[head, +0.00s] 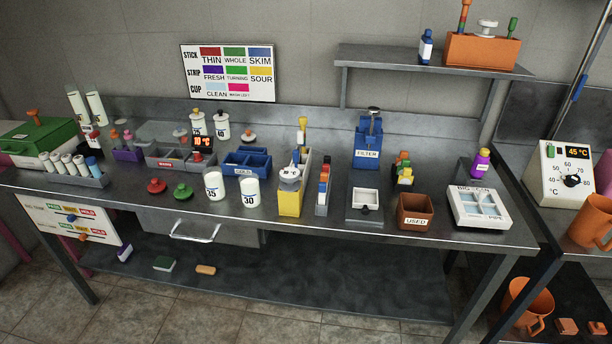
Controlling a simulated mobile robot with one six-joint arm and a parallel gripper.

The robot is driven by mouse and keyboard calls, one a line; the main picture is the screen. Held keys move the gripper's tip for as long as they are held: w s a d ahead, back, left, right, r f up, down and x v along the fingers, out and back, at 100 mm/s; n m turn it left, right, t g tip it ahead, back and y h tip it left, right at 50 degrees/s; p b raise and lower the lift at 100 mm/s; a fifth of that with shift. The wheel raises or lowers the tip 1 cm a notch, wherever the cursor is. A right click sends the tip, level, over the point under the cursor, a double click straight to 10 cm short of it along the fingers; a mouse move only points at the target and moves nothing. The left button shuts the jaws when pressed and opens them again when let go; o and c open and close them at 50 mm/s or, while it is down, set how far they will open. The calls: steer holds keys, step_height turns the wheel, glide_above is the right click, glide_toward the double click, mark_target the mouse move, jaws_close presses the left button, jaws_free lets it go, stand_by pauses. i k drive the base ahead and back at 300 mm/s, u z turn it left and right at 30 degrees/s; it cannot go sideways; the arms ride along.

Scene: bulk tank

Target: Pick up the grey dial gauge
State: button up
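A small pale grey-white round piece with dark marks (290,174) looks like the dial gauge. It sits at the front top of the yellow bin (290,204), near the middle of the bench. It is too small to read, and I cannot tell whether it rests in the bin or on its rim. My gripper is not in view.
The steel bench (330,215) is crowded. White cups (249,193) stand left of the yellow bin, and a narrow holder with coloured pieces (323,190) stands close right. A blue filter box (368,142) and brown used box (415,212) are further right. A shelf (400,60) overhangs behind.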

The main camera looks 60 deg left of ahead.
mark_target(289, 177)
steer(key=u, duration=0.05)
steer(key=i, duration=0.9)
steer(key=u, duration=0.15)
steer(key=k, duration=0.2)
steer(key=u, duration=2.6)
steer(key=k, duration=0.2)
steer(key=u, duration=1.55)
